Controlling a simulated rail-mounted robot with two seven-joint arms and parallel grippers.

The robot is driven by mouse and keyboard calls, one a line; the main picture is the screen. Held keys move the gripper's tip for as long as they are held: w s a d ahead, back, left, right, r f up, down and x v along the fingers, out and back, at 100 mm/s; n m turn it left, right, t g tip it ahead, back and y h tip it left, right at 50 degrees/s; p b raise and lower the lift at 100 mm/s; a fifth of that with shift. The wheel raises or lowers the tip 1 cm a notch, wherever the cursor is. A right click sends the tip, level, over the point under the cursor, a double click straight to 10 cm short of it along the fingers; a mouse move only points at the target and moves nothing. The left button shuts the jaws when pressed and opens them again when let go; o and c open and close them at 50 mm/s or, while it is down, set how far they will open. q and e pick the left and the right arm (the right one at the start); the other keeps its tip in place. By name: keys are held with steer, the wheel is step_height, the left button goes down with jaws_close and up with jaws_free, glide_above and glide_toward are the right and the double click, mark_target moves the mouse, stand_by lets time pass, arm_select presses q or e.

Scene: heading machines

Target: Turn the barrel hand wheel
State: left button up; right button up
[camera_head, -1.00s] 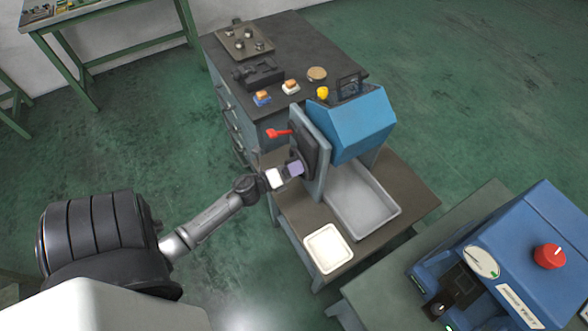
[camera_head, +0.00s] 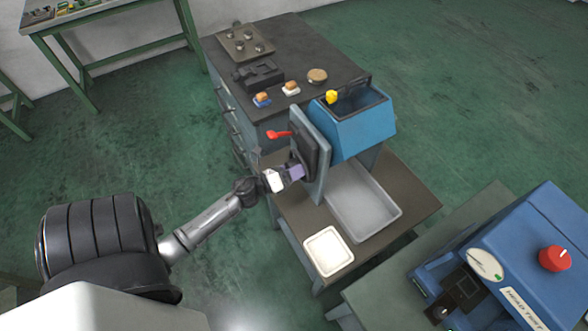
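The blue barrel (camera_head: 352,134) is a faceted drum held beside an upright grey plate (camera_head: 324,168) on a low stand. Its dark open mouth faces up, and a yellow knob (camera_head: 332,97) sits at its rim. A dark part (camera_head: 310,150) on the plate's left side looks like the hand wheel; its shape is not clear. A red lever (camera_head: 279,134) juts out left above it. My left gripper (camera_head: 299,173) is at the lower edge of this dark part, seemingly touching it. Its fingertips are too small and covered to show whether they grip. My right gripper is out of view.
A grey tray (camera_head: 380,222) lies under the barrel, with a white tray (camera_head: 328,251) in front. Behind stands a dark-topped cabinet (camera_head: 300,50) with small parts. A blue machine with a red button (camera_head: 555,258) stands at right. Green floor is open at left.

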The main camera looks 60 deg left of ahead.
arm_select(q)
steer(key=o, duration=0.4)
steer(key=shift+s, duration=0.1)
steer(key=shift+s+d+b, duration=0.1)
steer(key=shift+s+b, duration=0.7)
steer(key=shift+s, duration=6)
